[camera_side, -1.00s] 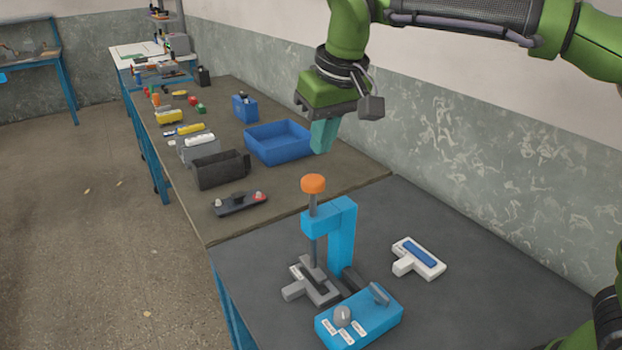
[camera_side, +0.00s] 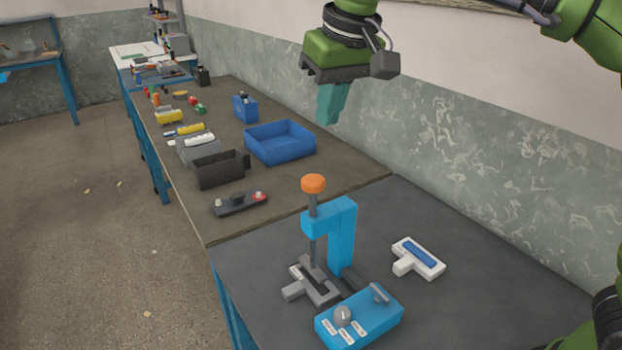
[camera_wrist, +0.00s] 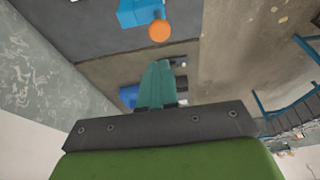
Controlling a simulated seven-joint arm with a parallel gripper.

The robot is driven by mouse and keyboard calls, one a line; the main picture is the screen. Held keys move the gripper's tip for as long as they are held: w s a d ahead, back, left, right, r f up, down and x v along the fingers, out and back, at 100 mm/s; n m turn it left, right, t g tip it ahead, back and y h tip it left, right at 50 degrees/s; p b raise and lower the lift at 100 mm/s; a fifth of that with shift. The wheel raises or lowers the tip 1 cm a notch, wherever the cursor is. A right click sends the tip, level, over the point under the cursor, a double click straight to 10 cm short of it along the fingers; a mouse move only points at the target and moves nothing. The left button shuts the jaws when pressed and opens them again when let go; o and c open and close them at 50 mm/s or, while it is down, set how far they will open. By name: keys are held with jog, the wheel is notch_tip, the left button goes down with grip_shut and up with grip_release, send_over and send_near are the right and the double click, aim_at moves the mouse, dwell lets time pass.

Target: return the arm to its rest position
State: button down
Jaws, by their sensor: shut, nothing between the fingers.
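My gripper (camera_side: 331,104) hangs in the air above the back part of the bench, higher than the blue tray. Its teal fingers are together with nothing between them. In the wrist view the shut fingers (camera_wrist: 158,84) point toward the bench, with the orange knob of the blue press beyond them. My green wrist is above the fingers in the side view.
The blue press (camera_side: 340,235) with an orange knob (camera_side: 313,184) stands on the dark mat. A white block with a blue inset (camera_side: 418,258) lies right of it. Behind are a blue tray (camera_side: 280,142), a black bin (camera_side: 221,169) and a dark battery holder (camera_side: 239,203). Air around my gripper is clear.

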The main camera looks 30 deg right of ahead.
jog(key=shift+w, duration=0.1)
jog(key=s+d+f+m+t+y, duration=0.1)
jog(key=s+d+f+m, duration=0.1)
jog(key=s+d+f, duration=0.4)
jog(key=s+d+f+m+t, duration=0.2)
jog(key=s+d+f, duration=0.5)
jog(key=s+d, duration=0.2)
jog(key=s, duration=0.2)
jog(key=shift+s+d+f+t+y, duration=0.15)
jog(key=shift+s+d+t+y, duration=0.15)
jog(key=shift+s+y, duration=0.1)
dwell(0.5)
